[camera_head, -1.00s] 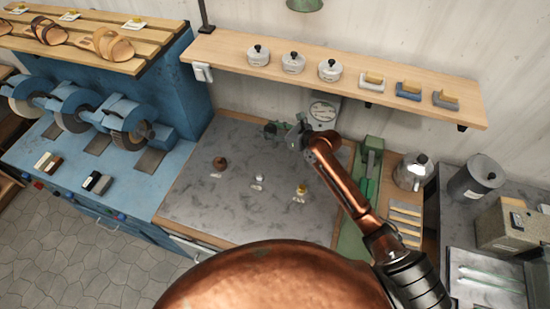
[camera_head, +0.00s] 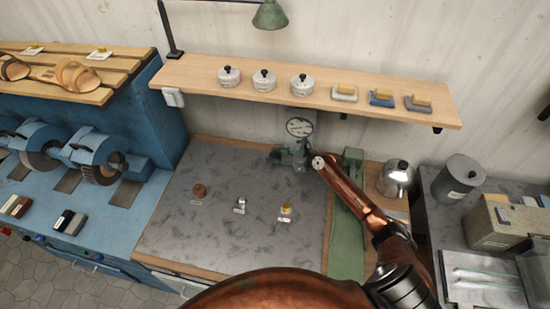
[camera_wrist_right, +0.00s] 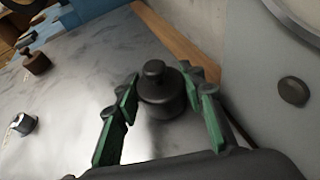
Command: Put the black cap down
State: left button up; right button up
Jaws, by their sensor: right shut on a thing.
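The black cap (camera_wrist_right: 160,94), a short dark cylinder with a round knob on top, shows in the right wrist view between the two green fingers of my right gripper (camera_wrist_right: 163,106). The gripper is shut on its sides and the cap looks upright. In the head view my right gripper (camera_head: 285,157) is over the back edge of the grey worktop (camera_head: 240,235), in front of the round dial gauge (camera_head: 299,128). The cap is too small to make out there. I cannot tell if its base touches the worktop. My left gripper is not in view.
A brown knobbed piece (camera_head: 199,190), a silver piece (camera_head: 240,205) and a yellow-topped piece (camera_head: 286,210) stand on the worktop with small labels. A wooden shelf (camera_head: 200,75) with white pots hangs above. A green machine (camera_head: 347,225) stands right. The front worktop is clear.

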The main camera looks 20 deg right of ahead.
jog(key=shift+f, duration=0.3)
jog(key=shift+f, duration=0.1)
jog(key=o, duration=1.1)
jog(key=v, duration=1.2)
jog(key=shift+p, duration=0.3)
